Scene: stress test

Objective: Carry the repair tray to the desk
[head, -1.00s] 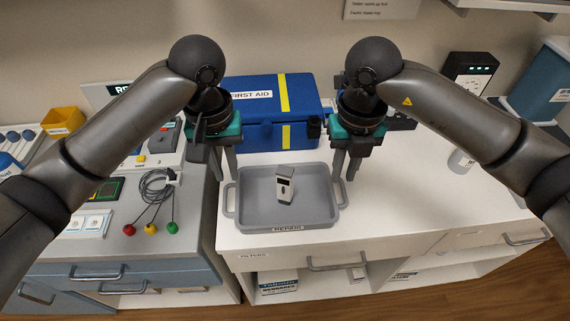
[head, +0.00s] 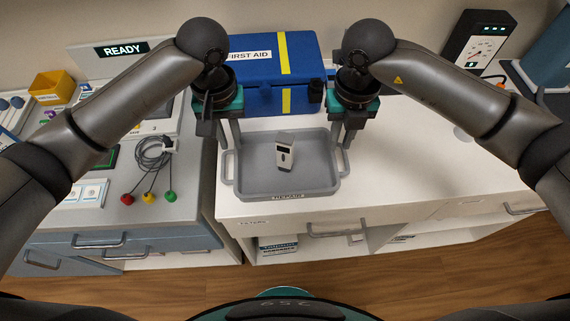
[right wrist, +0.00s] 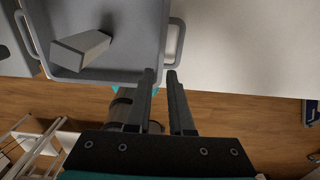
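The grey repair tray (head: 240,188) lies on the white counter, a loop handle at each short end and a REPAIR label on its front. A pale handheld device (head: 284,154) lies in it and also shows in the right wrist view (right wrist: 80,48). My left gripper (head: 231,143) is by the tray's left end, fingers apart and pointing down. My right gripper (head: 343,145) is by the right handle. In the right wrist view its fingers (right wrist: 161,72) are apart, with the right handle (right wrist: 180,42) just beyond their tips and nothing seen between them.
A blue first aid box (head: 270,75) stands close behind the tray. Left is a grey desk (head: 140,212) with a READY display (head: 122,49), coiled leads (head: 153,160) and a yellow bin (head: 52,87). The counter (head: 420,170) right of the tray is mostly clear.

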